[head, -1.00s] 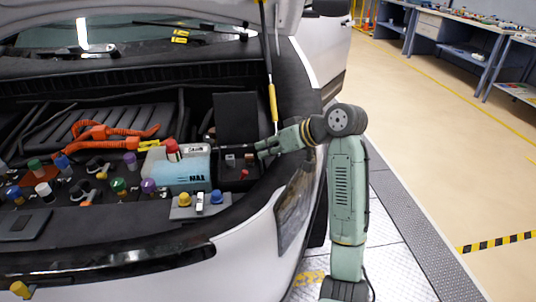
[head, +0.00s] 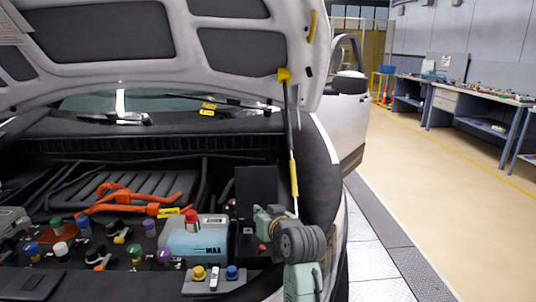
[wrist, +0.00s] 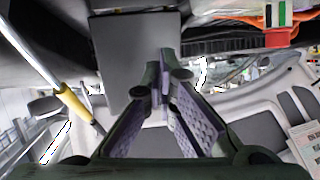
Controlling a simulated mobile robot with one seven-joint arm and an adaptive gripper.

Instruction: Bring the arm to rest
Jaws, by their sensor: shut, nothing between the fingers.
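My gripper (wrist: 160,88) is shut and empty in the wrist view, its two purple-lined fingers meeting in front of a dark upright panel. In the head view my wrist (head: 268,220) is at the right side of the open engine bay, in front of the same dark panel (head: 257,190). The fingertips cannot be made out there. My arm is bent, with its elbow low at the car's front right corner. The blue-and-white coolant tank (head: 197,240) stands left of my wrist, apart from it in the picture, with a red cap (head: 191,217) on its neck.
The raised hood (head: 240,50) hangs above the bay. A hood strut with a yellow sleeve (head: 294,178) stands close behind my arm; its yellow sleeve (wrist: 72,105) also shows in the wrist view. Several coloured caps (head: 135,252) fill the left bay. Open floor (head: 440,190) lies right.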

